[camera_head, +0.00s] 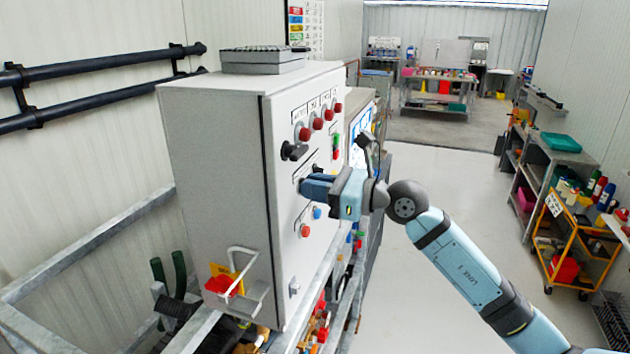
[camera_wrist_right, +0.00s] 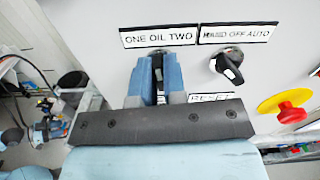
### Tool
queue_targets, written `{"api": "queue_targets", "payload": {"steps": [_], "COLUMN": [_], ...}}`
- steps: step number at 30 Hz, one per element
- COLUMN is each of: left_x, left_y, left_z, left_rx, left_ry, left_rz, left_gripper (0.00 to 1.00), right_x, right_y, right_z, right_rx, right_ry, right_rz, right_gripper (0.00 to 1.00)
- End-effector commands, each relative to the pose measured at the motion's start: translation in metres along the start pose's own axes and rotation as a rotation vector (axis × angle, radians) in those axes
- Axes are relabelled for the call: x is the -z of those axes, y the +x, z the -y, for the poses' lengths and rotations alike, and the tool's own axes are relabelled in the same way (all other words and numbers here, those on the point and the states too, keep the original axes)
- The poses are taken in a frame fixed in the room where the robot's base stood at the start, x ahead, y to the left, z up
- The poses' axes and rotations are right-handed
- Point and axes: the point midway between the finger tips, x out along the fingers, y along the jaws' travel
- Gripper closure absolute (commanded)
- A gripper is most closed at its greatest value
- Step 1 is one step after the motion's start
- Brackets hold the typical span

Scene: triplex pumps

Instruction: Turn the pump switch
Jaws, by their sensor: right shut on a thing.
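The grey control cabinet (camera_head: 215,150) stands at the left of centre, its switch panel facing right. My right gripper (camera_head: 308,187) reaches the panel front from the right. In the right wrist view its two blue fingers (camera_wrist_right: 157,72) are closed on a switch just under the label ONE OIL TWO (camera_wrist_right: 159,37). The fingers hide most of that switch, so its position cannot be read. A black and white rotary switch (camera_wrist_right: 228,66), under the label HAND OFF AUTO (camera_wrist_right: 238,33), sits apart to the right. My left gripper is not in view.
A black knob (camera_head: 294,151) and red buttons (camera_head: 304,134) sit on the panel near my gripper. A yellow and red stop button (camera_wrist_right: 289,107) is at the right in the wrist view. Metal rails (camera_head: 95,235) surround the cabinet. The floor (camera_head: 440,190) to the right is open.

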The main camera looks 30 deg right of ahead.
Motion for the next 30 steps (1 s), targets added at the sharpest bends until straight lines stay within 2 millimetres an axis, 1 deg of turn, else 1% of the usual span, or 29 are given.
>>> {"api": "queue_targets", "payload": {"steps": [1,9,23,24,27,30], "left_x": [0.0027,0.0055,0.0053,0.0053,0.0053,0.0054], "left_y": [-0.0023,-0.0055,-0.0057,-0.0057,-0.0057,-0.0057], "left_z": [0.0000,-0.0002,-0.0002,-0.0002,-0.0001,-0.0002], "left_rx": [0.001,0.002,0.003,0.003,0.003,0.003], "left_ry": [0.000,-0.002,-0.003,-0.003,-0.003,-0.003], "left_rz": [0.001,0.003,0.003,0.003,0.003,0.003], "left_gripper": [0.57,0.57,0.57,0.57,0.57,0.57], "right_x": [-0.0017,-0.0003,0.0002,0.0002,0.0002,0.0001], "right_y": [0.0002,-0.0001,0.0000,0.0000,0.0000,0.0000], "right_z": [0.0001,0.0005,0.0005,0.0005,0.0005,0.0005], "right_rx": [-0.001,0.000,0.000,0.000,0.000,0.000], "right_ry": [0.024,0.103,0.116,0.116,0.116,0.115], "right_rz": [0.000,-0.001,0.000,0.000,0.000,0.000], "right_gripper": [1.00,1.00,1.00,0.84,0.63,0.63]}}
